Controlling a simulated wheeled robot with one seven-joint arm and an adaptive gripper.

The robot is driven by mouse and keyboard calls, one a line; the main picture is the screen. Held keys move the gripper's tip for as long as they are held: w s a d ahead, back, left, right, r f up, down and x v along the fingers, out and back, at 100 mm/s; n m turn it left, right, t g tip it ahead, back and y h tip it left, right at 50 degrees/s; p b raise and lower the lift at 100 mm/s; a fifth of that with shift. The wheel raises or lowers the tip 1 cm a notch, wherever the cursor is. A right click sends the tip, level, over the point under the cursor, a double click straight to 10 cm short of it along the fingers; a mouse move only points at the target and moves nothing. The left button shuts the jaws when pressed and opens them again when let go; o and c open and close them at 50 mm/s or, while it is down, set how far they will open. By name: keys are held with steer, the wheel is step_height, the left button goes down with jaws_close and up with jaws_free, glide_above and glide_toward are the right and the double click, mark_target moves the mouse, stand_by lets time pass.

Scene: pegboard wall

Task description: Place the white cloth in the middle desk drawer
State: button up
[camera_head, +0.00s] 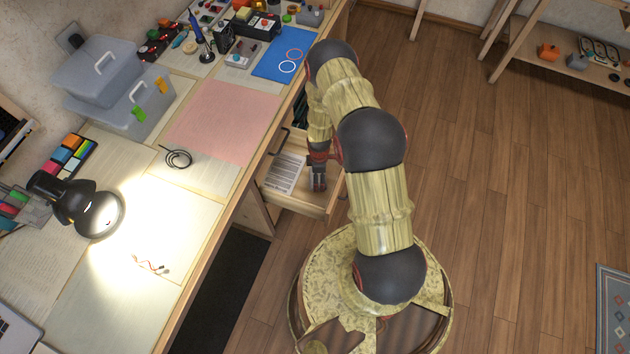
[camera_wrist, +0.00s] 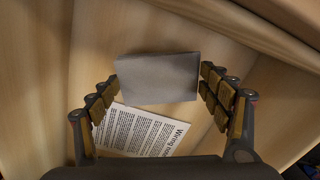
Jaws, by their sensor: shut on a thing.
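The cloth (camera_wrist: 157,77) shows in the wrist view as a pale grey, folded rectangle between my fingers. My gripper (camera_wrist: 159,80) is shut on it, with a finger at its left and right edges. An open wooden desk drawer (camera_head: 292,203) sticks out from the desk's right side in the head view. My gripper (camera_head: 319,182) points down over the right part of this drawer. The drawer's wooden floor (camera_wrist: 88,45) lies below the cloth in the wrist view. I cannot tell whether the cloth touches it, or which drawer of the stack this is.
A printed sheet (camera_wrist: 140,132) lies in the drawer, partly below the cloth; its left part shows in the head view (camera_head: 285,173). The desk carries a pink mat (camera_head: 225,120), a lamp (camera_head: 90,207) and grey bins (camera_head: 120,95).

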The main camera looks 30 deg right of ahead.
steer(key=shift+f+b, duration=0.7)
steer(key=shift+f, duration=1.25)
steer(key=shift+f, duration=0.1)
steer(key=shift+f, duration=0.15)
steer(key=o, duration=1.2)
